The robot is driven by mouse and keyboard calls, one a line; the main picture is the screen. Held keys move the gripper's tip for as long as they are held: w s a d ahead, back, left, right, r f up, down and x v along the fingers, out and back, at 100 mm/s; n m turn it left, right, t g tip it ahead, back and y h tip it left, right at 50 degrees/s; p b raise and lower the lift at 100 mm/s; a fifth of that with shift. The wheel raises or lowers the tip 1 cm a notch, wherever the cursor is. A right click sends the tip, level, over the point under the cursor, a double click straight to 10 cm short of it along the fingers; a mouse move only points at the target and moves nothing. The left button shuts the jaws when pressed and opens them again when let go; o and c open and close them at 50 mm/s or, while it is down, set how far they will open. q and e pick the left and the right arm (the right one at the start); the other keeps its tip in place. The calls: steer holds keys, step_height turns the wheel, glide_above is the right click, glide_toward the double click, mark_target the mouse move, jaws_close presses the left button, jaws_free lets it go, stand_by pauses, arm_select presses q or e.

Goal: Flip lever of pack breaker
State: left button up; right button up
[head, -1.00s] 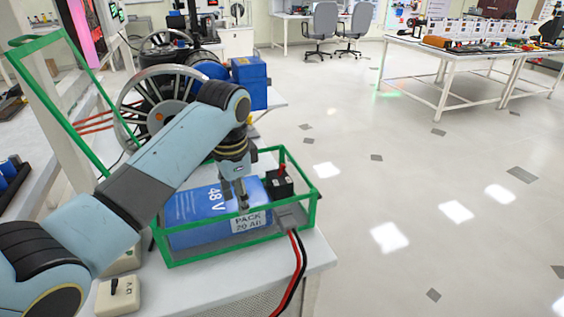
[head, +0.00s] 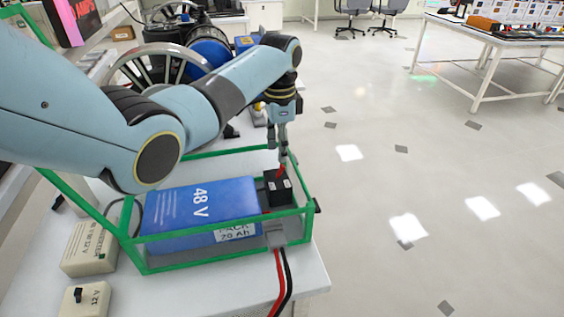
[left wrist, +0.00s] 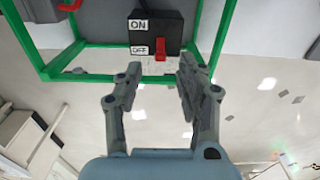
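The pack breaker (head: 278,190) is a small black box at the right end of the blue 48 V pack (head: 200,215), inside a green frame. Its red lever (head: 281,173) sticks up. In the left wrist view the breaker (left wrist: 168,22) has ON and OFF labels, and the red lever (left wrist: 160,48) lies beside the OFF label. My left gripper (head: 284,156) points down right above the breaker. In the left wrist view its fingers (left wrist: 158,76) are apart with nothing between the tips, and the lever lies just beyond the gap. My right gripper is not in view.
The green frame's bars (head: 215,232) surround the pack and breaker. Red and black cables (head: 281,280) run off its front. A small switch box (head: 87,298) and a beige inverter box (head: 88,250) stand at the left. Open floor lies to the right.

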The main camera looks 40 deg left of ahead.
mark_target(281, 166)
arm_select(q)
step_height(281, 166, down, 4)
steer(key=shift+w+r, duration=0.1)
steer(key=shift+r, duration=0.15)
steer(key=shift+f+b, duration=0.35)
steer(key=shift+f, duration=0.55)
steer(key=shift+c, duration=1.2)
steer(key=c, duration=0.4)
jaws_close()
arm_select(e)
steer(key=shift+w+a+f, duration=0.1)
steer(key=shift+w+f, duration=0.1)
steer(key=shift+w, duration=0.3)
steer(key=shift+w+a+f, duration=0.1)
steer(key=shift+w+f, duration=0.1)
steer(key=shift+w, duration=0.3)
